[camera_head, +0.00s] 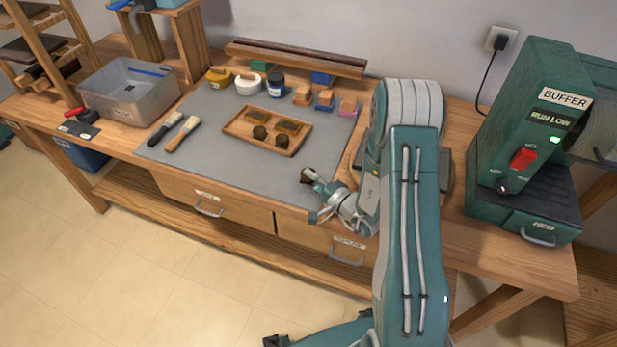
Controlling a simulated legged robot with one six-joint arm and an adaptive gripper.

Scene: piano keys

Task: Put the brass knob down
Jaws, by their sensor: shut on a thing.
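My gripper (314,180) is over the front right part of the grey mat (215,165). It is shut on a small dark brass knob (306,174), which shows at its tip. Whether the knob touches the mat or hangs just above it, I cannot tell. A wooden tray (238,134) lies on the mat to the upper left of my gripper, apart from it.
Two brushes (182,133) lie at the mat's left, beside a grey bin (130,93). Jars (248,83) and small blocks (302,95) line the back, before a wooden rail (295,58). A green buffer machine (530,130) stands at right. The mat's front middle is bare.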

